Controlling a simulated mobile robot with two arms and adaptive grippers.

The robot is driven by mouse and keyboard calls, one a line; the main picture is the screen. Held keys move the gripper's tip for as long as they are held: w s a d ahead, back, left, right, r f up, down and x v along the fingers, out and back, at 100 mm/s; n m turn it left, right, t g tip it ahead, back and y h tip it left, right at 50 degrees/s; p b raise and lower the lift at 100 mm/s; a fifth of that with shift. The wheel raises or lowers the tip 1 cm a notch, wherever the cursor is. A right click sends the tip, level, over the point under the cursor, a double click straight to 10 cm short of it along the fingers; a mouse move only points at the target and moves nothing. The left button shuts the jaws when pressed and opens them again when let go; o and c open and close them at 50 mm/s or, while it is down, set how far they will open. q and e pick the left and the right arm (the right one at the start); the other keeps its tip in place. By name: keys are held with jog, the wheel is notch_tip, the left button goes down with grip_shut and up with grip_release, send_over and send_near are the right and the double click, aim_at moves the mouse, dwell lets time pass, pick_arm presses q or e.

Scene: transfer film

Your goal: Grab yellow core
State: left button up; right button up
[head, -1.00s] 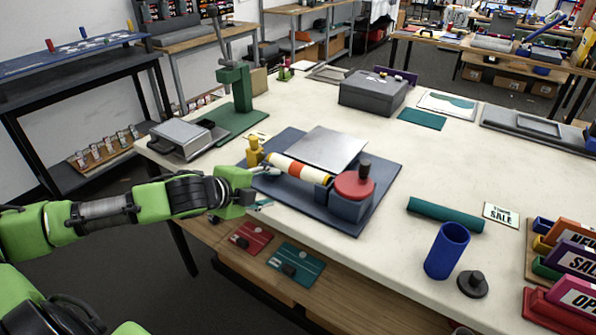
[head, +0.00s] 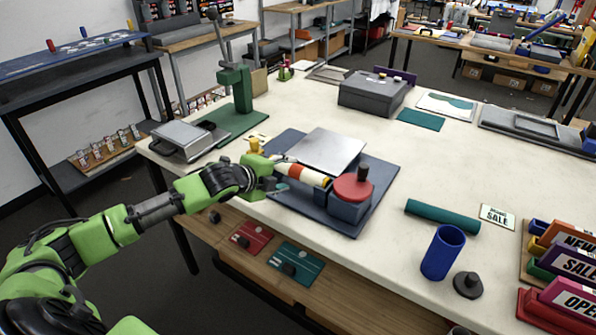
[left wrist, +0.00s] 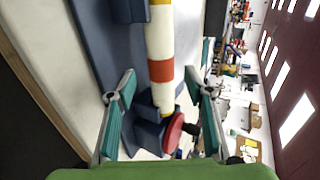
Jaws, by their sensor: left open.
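The core is a slim white roll (head: 305,175) with red and yellow bands. It lies along the front of the blue base (head: 320,215), between a yellow post (head: 254,145) and a block with a red disc (head: 353,188). My left gripper (head: 283,171) is at the roll's left part and hides some of it. In the left wrist view the roll (left wrist: 160,45) runs between the spread teal fingers of my left gripper (left wrist: 166,82). Gaps show on both sides, so it is not clamped. My right gripper is not in view.
A metal plate (head: 328,150) lies behind the roll. A green lever press (head: 235,85) and a grey flat device (head: 185,140) stand to the left. A teal tube (head: 435,214) and blue cup (head: 443,252) are at right. The table front edge is close below my arm.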

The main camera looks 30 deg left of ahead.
aim_at(295, 173)
pick_arm(q)
jog(key=shift+w+d, duration=0.15)
jog(key=shift+w, duration=0.2)
jog(key=p+x, duration=0.1)
jog(key=x, duration=0.2)
jog(key=shift+w+d+f, duration=0.1)
jog(key=shift+w+d, duration=0.05)
jog(key=shift+d, duration=0.05)
jog(key=shift+w+f+p, duration=0.3)
jog(key=shift+w+f, duration=0.05)
jog(key=shift+w, duration=0.05)
jog(key=c, duration=1.2)
jog(key=shift+c, duration=0.7)
jog(key=shift+r, duration=0.1)
